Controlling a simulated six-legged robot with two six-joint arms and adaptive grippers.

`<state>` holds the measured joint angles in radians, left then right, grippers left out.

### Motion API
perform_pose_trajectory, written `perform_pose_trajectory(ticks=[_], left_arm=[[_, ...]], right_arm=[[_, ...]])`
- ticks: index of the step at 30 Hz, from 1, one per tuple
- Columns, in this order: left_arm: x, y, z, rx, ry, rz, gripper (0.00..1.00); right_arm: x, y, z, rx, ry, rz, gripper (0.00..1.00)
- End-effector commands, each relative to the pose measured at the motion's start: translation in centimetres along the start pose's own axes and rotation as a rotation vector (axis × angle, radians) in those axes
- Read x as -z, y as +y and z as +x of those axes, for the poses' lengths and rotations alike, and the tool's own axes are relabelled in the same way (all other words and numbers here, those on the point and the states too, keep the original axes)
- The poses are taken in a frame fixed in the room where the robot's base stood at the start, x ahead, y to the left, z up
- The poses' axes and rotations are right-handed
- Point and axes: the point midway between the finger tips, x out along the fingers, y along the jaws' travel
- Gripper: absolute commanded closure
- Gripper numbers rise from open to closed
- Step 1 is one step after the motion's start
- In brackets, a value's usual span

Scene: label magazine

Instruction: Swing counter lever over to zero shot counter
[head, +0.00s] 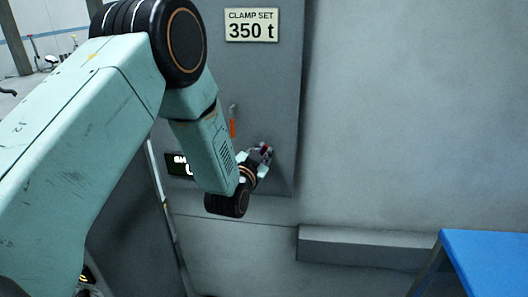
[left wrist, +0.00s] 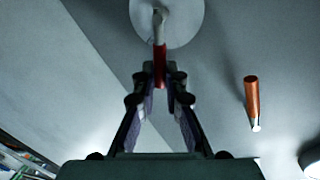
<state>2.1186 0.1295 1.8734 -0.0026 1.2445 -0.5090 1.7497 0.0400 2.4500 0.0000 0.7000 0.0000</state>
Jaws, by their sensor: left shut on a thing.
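My left gripper (head: 262,153) is at the grey machine panel, below and right of an orange-handled lever. In the left wrist view its two fingers (left wrist: 160,78) are closed around the red grip of a lever (left wrist: 159,52). That lever has a pale shaft that runs up to a round grey plate (left wrist: 185,18) on the panel. In the head view the red grip is mostly covered by the fingers. A dark counter display (head: 177,163) with pale characters shows left of my forearm, which hides most of it. My right gripper is not in view.
The orange-handled lever (head: 232,127) hangs on the panel close to my left arm; it also shows in the left wrist view (left wrist: 252,98). A "CLAMP SET 350 t" sign (head: 251,25) is above. A grey ledge (head: 360,248) and a blue table (head: 490,262) stand at lower right.

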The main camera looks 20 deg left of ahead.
Motion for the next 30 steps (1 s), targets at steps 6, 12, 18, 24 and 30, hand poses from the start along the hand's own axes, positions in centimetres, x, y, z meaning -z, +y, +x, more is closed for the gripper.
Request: perform_pose_trajectory(ticks=[6, 12, 18, 24, 30], left_arm=[[0.1, 0.6, 0.2, -0.002, -0.022, 0.127, 1.00], [-0.1, 1.5, 0.3, -0.002, -0.054, 0.285, 1.00], [-0.2, 2.1, 0.5, 0.000, -0.076, 0.401, 1.00], [-0.4, 2.6, 0.6, 0.000, -0.091, 0.469, 1.00], [-0.5, 2.7, 0.6, 0.000, -0.098, 0.498, 1.00]], right_arm=[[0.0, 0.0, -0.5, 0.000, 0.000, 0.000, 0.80], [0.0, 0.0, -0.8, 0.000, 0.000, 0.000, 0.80], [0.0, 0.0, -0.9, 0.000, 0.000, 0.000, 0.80], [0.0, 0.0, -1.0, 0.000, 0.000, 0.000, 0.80], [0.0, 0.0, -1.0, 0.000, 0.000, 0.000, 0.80]])
